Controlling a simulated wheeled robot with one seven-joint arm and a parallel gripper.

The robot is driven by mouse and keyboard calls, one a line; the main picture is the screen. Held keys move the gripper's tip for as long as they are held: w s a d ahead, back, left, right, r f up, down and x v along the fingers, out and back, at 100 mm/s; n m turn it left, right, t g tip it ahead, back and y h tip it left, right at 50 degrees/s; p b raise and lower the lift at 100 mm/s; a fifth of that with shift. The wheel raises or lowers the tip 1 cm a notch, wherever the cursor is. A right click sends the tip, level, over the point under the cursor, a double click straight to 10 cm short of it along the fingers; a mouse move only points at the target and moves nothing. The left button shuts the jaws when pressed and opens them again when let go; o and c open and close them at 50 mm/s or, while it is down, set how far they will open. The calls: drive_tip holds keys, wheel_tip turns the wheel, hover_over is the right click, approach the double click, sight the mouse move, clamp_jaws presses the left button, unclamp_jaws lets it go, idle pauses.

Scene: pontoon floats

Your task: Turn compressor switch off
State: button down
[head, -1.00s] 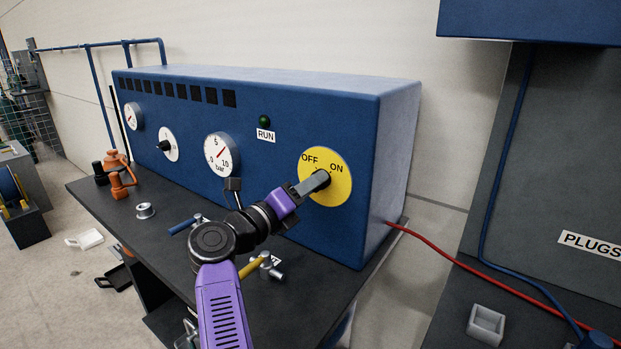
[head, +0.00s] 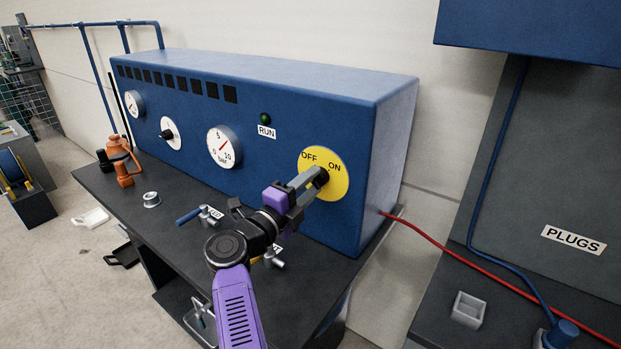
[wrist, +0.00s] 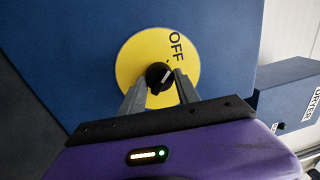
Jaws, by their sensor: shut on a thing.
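The compressor switch is a black knob (head: 322,175) on a round yellow plate (head: 337,186) marked OFF and ON, on the front of a blue compressor box (head: 280,195). My gripper (head: 314,182) reaches it from the front with its two grey fingers around the knob, shut on it. In the wrist view the knob (wrist: 158,77) sits between the fingertips of my gripper (wrist: 161,84). ON is out of sight in that view. The RUN lamp (head: 265,118) looks dark green.
Gauges (head: 223,147) and a smaller dial (head: 170,133) are left of the switch. The dark bench (head: 180,190) holds an orange tool (head: 120,160), a metal ring (head: 151,199) and blue-handled valve (head: 190,215). A red hose (head: 430,240) runs right.

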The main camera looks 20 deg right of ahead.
drive_tip(key=shift+f, duration=0.1)
idle(0.4)
drive_tip(key=c, duration=0.9)
unclamp_jaws()
drive_tip(key=b+v, duration=0.2)
drive_tip(key=v, duration=0.5)
drive_tip(key=shift+s+a, duration=0.25)
drive_tip(key=shift+a, duration=0.05)
